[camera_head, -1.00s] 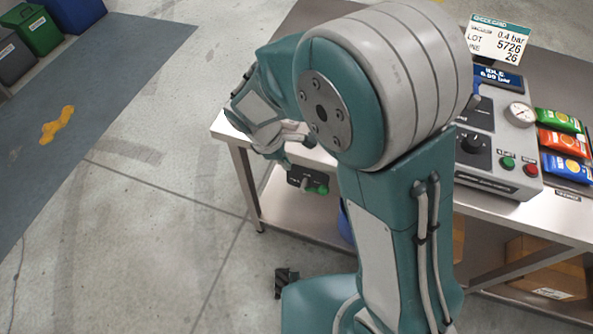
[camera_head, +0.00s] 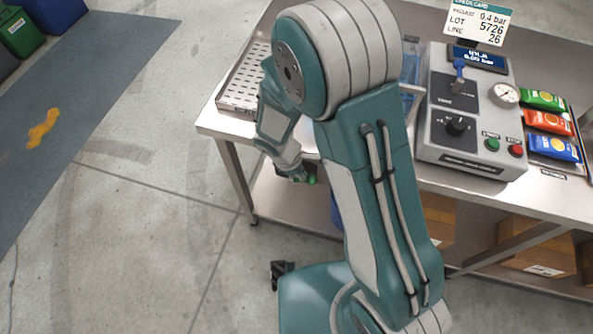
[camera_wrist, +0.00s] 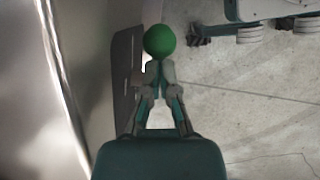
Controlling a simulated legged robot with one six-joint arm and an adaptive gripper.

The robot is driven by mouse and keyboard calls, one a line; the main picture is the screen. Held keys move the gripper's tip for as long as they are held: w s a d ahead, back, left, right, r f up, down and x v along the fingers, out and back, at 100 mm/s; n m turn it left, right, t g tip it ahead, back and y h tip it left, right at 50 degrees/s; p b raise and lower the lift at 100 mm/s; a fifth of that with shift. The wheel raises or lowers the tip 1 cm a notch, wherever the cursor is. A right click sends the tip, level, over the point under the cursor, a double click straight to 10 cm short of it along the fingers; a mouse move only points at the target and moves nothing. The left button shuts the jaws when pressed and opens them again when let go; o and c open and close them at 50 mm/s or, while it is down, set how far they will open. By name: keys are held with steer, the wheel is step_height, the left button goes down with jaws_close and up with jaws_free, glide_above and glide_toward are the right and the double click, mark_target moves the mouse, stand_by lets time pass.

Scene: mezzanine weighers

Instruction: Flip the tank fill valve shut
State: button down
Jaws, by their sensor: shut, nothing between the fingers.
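A round green knob (camera_wrist: 160,41) shows just beyond my fingertips in the wrist view, in front of a dark plate (camera_wrist: 124,80). In the head view the green knob (camera_head: 311,180) shows small below the table's front edge, mostly behind my arm. My gripper (camera_wrist: 160,72) is shut and empty. Its tips are right at the knob; I cannot tell whether they touch it. In the head view my gripper (camera_head: 298,172) points down at the table's front edge. No readable label shows which part is the tank fill valve.
A perforated tray (camera_head: 243,88) is at the left end. Floor (camera_head: 150,190) left of the table is clear.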

steer(key=shift+a, duration=0.25)
steer(key=shift+s+d+f+y, duration=0.1)
steer(key=shift+d+y, duration=0.2)
steer(key=shift+d, duration=0.05)
